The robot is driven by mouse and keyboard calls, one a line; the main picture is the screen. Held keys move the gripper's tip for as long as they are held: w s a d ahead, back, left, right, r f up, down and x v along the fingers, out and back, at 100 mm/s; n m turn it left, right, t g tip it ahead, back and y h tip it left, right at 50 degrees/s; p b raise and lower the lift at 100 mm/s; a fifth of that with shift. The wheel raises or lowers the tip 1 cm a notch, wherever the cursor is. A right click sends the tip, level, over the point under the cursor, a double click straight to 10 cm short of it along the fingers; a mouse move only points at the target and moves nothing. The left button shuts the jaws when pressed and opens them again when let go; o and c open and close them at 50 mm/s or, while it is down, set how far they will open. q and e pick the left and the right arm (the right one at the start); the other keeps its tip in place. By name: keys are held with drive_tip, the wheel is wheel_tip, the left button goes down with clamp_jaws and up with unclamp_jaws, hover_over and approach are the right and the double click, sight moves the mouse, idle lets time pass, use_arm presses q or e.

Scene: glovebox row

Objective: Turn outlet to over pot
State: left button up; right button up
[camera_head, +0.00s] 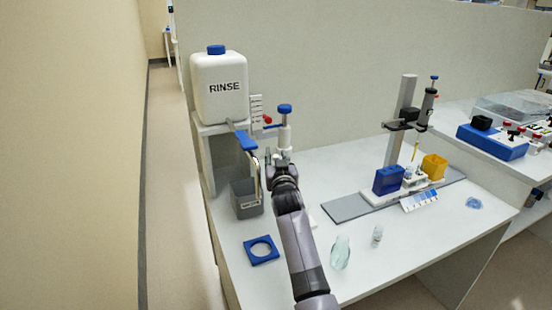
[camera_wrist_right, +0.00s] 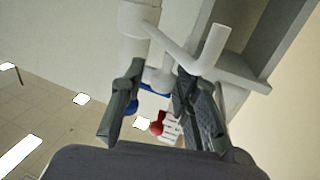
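The white dispenser with a blue cap (camera_head: 285,112) stands beside the white RINSE bottle (camera_head: 219,88). A grey pot (camera_head: 246,199) with a small label stands on the table below and left of the dispenser. My right gripper (camera_head: 277,158) is at the dispenser's lower part, right of the pot. In the right wrist view, its two dark fingers (camera_wrist_right: 160,68) stand apart, with white parts showing between and beyond them. A white tube (camera_wrist_right: 210,48) slants near the right fingertip. I cannot tell for sure which tube is the outlet, or whether a finger touches it. My left gripper is not in view.
A blue square plate with a round hole (camera_head: 262,262) lies in front of the pot. A clear glass bottle (camera_head: 340,254) and a small vial (camera_head: 377,237) stand to the right of my arm. A stand on a grey base (camera_head: 347,209) holds the table's right part.

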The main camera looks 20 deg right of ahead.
drive_tip(key=shift+o, duration=0.6)
drive_tip(key=v, duration=1.2)
drive_tip(key=shift+c, duration=0.4)
